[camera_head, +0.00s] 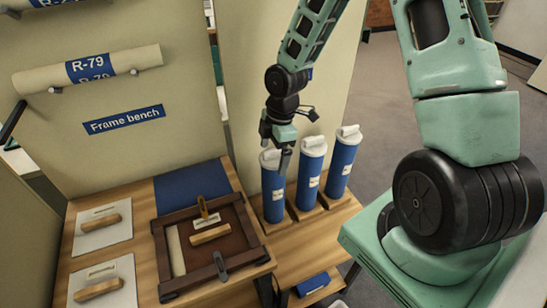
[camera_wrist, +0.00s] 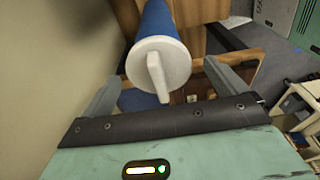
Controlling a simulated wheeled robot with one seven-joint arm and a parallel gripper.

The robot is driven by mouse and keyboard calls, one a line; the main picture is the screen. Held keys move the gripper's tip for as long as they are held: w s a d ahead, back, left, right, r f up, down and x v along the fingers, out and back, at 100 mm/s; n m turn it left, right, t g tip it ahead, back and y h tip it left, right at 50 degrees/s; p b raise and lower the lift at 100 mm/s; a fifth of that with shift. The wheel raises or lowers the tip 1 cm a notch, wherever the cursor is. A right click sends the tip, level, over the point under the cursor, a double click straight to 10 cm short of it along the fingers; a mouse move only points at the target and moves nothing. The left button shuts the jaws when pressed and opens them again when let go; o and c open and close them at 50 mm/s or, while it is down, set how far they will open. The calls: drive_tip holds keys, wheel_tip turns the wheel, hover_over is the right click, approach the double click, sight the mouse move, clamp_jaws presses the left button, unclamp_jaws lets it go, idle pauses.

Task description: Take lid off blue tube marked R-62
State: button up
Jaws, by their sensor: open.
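Three blue tubes with white lids stand upright in a row on a wooden stand in the head view: the left tube (camera_head: 272,196), the middle tube (camera_head: 309,180) and the right tube (camera_head: 340,170). Each has a small white label, too small to read, so I cannot tell which is R-62. My gripper (camera_head: 282,160) is at the top of the left tube and partly hides its lid. In the wrist view a white lid (camera_wrist: 172,62) with a raised grip bar (camera_wrist: 157,76) lies between the open fingers of my gripper (camera_wrist: 160,88). The fingers appear apart from the lid.
A wooden frame (camera_head: 160,255) lies on the bench left of the tubes, with wood-handled tools on pale sheets nearby. A rolled tube marked R-79 (camera_head: 120,66) hangs on the panel above. A blue object (camera_head: 312,284) lies low in front of the tubes.

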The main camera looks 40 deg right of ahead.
drive_tip(key=c, duration=1)
drive_tip(key=shift+c, duration=0.2)
